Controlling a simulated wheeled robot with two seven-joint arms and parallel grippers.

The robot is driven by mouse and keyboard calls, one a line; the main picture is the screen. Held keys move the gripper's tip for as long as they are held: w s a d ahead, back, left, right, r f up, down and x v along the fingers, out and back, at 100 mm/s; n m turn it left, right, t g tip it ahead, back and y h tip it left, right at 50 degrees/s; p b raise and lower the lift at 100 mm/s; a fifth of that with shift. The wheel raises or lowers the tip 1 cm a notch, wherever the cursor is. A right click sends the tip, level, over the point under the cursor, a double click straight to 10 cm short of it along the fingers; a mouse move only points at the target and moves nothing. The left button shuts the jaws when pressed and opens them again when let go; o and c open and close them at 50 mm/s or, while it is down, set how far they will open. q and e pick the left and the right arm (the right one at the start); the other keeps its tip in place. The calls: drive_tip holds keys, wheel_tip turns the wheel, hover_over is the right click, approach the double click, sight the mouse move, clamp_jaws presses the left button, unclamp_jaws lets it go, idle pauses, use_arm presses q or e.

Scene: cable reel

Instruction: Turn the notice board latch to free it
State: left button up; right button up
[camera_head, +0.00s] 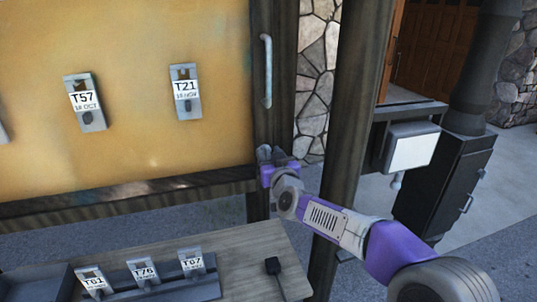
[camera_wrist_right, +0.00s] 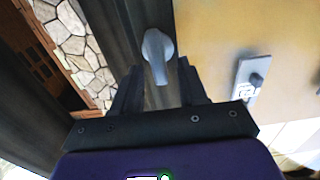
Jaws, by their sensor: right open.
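The notice board (camera_head: 150,100) is a yellow panel in a dark wooden frame at the left of the head view; part of it shows at the right of the right wrist view (camera_wrist_right: 215,40). A grey rounded lever (camera_wrist_right: 158,50), which looks like the latch, sits on the dark frame post. My right gripper (camera_head: 270,157) is at the post, below the long grey handle (camera_head: 266,70). In the right wrist view its jaws (camera_wrist_right: 158,82) are open, with the lever's end between or just beyond the fingertips; contact cannot be told. My left gripper is out of view.
Tags T57 (camera_head: 86,103) and T21 (camera_head: 185,92) hang on the board. A wooden bench (camera_head: 245,255) below carries several more tags and a black item (camera_head: 274,267). A dark post (camera_head: 342,120) stands close beside my right arm. A black cabinet (camera_head: 445,185) stands at the right.

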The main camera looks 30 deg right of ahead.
drive_tip(key=shift+w+d, duration=0.1)
drive_tip(key=shift+w, duration=0.25)
clamp_jaws()
drive_tip(key=shift+s+d+f+m+b, duration=0.1)
drive_tip(key=shift+d+f+m+b, duration=0.15)
drive_tip(key=shift+m+b, duration=2.05)
drive_tip(key=shift+s+d+f+m+b, duration=0.15)
drive_tip(key=shift+m+b, duration=0.9)
drive_tip(key=shift+m, duration=2.6)
drive_tip(key=shift+w+d+f+m+b, duration=0.1)
drive_tip(key=shift+d+f+m+b, duration=0.2)
drive_tip(key=shift+m+b, duration=2)
drive_tip(key=shift+m+p, duration=0.65)
drive_tip(key=shift+m, duration=0.2)
